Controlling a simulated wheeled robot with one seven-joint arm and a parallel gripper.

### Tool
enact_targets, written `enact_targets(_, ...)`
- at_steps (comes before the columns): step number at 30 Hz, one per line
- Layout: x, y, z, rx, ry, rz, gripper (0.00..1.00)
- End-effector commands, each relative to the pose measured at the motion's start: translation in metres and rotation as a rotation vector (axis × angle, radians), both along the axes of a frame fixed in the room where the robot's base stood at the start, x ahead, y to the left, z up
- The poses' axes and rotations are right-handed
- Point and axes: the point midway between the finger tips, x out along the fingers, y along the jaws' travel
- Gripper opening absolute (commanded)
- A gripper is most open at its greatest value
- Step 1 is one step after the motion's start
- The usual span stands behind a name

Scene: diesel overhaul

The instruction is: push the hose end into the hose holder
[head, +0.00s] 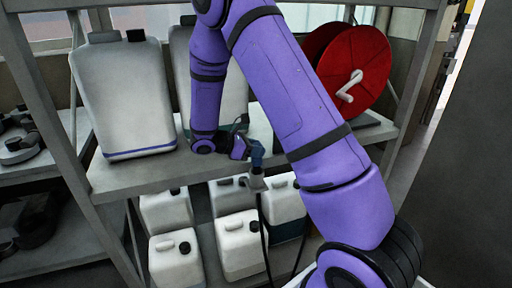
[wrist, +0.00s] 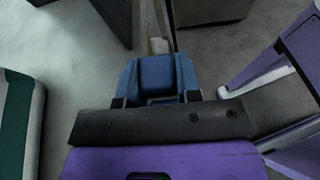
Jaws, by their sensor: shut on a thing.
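My gripper (head: 257,164) is low in front of the shelf edge, near the middle of the head view. Its blue fingers are shut on the hose end (head: 257,183), a small pale grey piece below them. A dark hose (head: 264,233) hangs down from that piece. In the wrist view the blue fingers (wrist: 158,68) show close up, with a pale bit of the hose end (wrist: 158,46) just beyond them. The hose holder cannot be clearly made out in either view.
A metal shelf board (head: 125,181) runs behind my gripper. It carries large grey canisters (head: 125,95) at left and a red reel (head: 352,62) with a white crank at right. Several white jugs (head: 240,246) stand below.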

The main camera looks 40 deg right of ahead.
Motion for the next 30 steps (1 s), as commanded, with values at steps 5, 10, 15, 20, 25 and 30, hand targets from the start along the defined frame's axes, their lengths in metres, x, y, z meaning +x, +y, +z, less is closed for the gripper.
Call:
enact_targets(5,0.000,0.000,-0.004,-0.001,0.000,0.000,0.00)
enact_targets(10,0.000,0.000,-0.008,0.000,-0.001,0.000,0.00)
enact_targets(15,0.000,0.000,-0.013,0.000,-0.001,0.000,0.00)
enact_targets(20,0.000,0.000,-0.017,-0.001,0.000,0.000,0.00)
enact_targets(25,0.000,0.000,-0.020,-0.001,0.000,0.000,0.00)
enact_targets(30,0.000,0.000,-0.022,-0.001,-0.001,0.000,0.00)
